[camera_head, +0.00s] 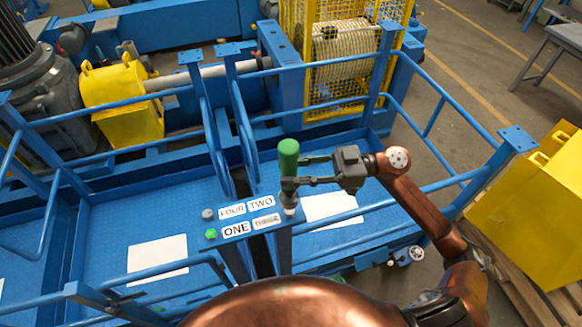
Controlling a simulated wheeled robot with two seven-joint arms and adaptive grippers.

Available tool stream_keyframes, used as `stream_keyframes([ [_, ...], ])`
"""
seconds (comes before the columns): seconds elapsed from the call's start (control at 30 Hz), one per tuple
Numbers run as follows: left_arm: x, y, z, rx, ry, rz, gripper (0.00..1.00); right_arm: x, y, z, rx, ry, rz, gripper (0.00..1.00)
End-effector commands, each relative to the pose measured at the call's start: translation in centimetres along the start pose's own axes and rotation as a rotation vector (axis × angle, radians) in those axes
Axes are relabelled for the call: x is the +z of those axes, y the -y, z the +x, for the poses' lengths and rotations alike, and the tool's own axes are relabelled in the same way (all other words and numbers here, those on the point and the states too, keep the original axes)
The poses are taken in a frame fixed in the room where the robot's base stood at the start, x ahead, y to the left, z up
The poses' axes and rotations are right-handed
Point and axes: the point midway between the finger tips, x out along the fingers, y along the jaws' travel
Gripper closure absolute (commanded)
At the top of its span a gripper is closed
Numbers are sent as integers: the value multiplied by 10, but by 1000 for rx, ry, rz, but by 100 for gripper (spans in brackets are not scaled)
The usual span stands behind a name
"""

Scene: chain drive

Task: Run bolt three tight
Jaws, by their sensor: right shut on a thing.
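My right gripper (297,172) comes in from the right and is shut on a tool with a thick green handle (288,156). The tool stands about upright, its grey lower end (289,198) pointing down at the right end of the labelled blue plate. The label THREE (266,220) lies just left of that end. Bolt three is not clearly visible; the tool covers that spot, and I cannot tell whether it touches the bolt. A green bolt head (211,234) sits beside the label ONE (236,228). My left gripper is not in view.
A grey bolt head (208,214) sits by the label FOUR (232,210), with the label TWO (261,202) beside it. Blue railings (455,176) surround the platform. A yellow mesh cage (340,100) stands behind, and a yellow box (535,215) is at right.

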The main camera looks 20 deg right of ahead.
Motion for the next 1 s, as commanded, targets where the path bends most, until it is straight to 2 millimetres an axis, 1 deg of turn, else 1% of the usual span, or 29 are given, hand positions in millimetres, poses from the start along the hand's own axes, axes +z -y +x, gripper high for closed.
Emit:
stream_keyframes([
  [0.03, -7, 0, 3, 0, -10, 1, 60, 5, 0, 0, 1, -3, 2, 100],
  [0.13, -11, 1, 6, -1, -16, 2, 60, 14, 0, 0, 1, -3, 1, 100],
  [0.27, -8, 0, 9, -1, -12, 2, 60, 24, -1, 0, 2, -4, 1, 100],
  [0.5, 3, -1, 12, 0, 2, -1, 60, 39, -1, 0, 2, -3, 1, 100],
  [0.67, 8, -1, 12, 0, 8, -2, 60, 43, -1, 0, 2, -3, -1, 100],
  [1.0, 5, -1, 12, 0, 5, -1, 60, 44, 0, 0, 1, -3, -1, 100],
])
